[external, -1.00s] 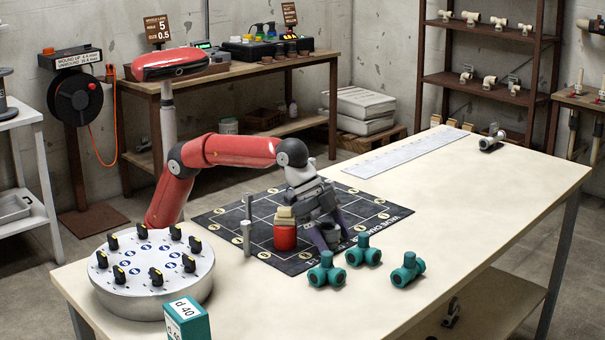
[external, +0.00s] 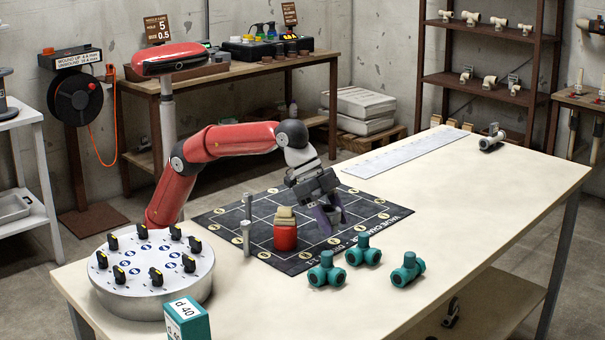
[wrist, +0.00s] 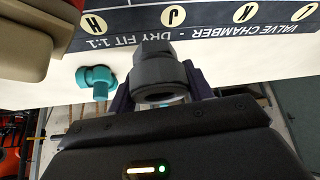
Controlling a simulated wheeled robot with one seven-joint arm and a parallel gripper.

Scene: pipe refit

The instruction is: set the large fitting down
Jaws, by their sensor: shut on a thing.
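My gripper (external: 332,222) is shut on a dark grey, ringed fitting, the large fitting (wrist: 158,72), which sits between the purple fingers in the wrist view. Its open round end faces the camera. In the external view the fingers hide most of it. The gripper is tilted over the front right part of the dark printed mat (external: 262,195). I cannot tell whether the fitting touches the mat. The mat's lettered edge (wrist: 215,35) shows beyond the fitting in the wrist view.
A red cylinder with a tan top (external: 286,236) stands on the mat left of my gripper, near upright grey posts (external: 247,238). Three teal fittings (external: 327,268) (external: 363,250) (external: 407,270) lie in front of the mat.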

